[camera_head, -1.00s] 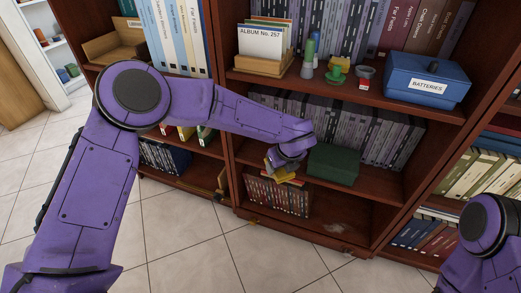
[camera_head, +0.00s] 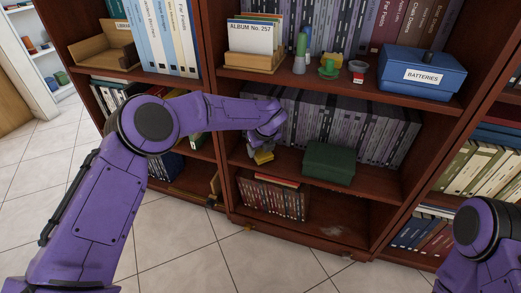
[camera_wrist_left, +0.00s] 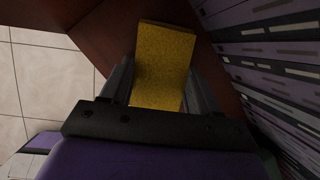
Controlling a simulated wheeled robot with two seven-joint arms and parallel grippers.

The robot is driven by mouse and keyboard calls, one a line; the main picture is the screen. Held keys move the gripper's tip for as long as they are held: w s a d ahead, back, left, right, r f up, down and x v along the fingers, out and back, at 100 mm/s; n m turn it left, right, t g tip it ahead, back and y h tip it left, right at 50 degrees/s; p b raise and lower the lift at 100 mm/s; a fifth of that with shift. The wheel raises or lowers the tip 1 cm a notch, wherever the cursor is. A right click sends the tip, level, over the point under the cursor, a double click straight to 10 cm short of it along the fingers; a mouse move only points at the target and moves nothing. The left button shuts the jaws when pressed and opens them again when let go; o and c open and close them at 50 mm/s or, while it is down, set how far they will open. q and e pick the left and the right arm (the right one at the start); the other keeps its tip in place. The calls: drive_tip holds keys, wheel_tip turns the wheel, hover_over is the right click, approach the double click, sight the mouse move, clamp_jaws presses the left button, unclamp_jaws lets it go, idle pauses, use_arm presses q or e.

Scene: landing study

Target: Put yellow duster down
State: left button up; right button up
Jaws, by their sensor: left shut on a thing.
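The yellow duster (camera_head: 263,157) is a small yellow block at the middle shelf of the bookcase, left of a dark green box (camera_head: 329,163). My left gripper (camera_head: 259,148) is shut on it. In the left wrist view the duster (camera_wrist_left: 163,62) stands out between the two fingers (camera_wrist_left: 160,88), with the shelf boards and purple-grey volumes close by. In the head view the gripper partly hides the duster, and I cannot tell whether it touches the shelf. My right arm shows at the lower right, but its gripper is out of view.
Purple-grey volumes (camera_head: 350,125) line the back of the middle shelf. The shelf above holds a card holder (camera_head: 253,61), small figures and a blue batteries box (camera_head: 422,75). Red books (camera_head: 272,199) stand on the lower shelf. Bare shelf shows around the green box.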

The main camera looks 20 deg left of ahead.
use_arm(q)
drive_tip(key=shift+f, duration=0.15)
drive_tip(key=o, duration=1.2)
drive_tip(key=shift+w+p+v, duration=0.2)
drive_tip(key=shift+p+v, duration=0.45)
drive_tip(key=shift+v, duration=0.95)
drive_tip(key=s+d, duration=0.2)
drive_tip(key=s, duration=0.1)
drive_tip(key=s+d+p, duration=0.1)
drive_tip(key=s+d, duration=0.1)
drive_tip(key=s, duration=0.1)
drive_tip(key=s+d, duration=0.3)
drive_tip(key=s, duration=0.1)
drive_tip(key=shift+p, duration=0.35)
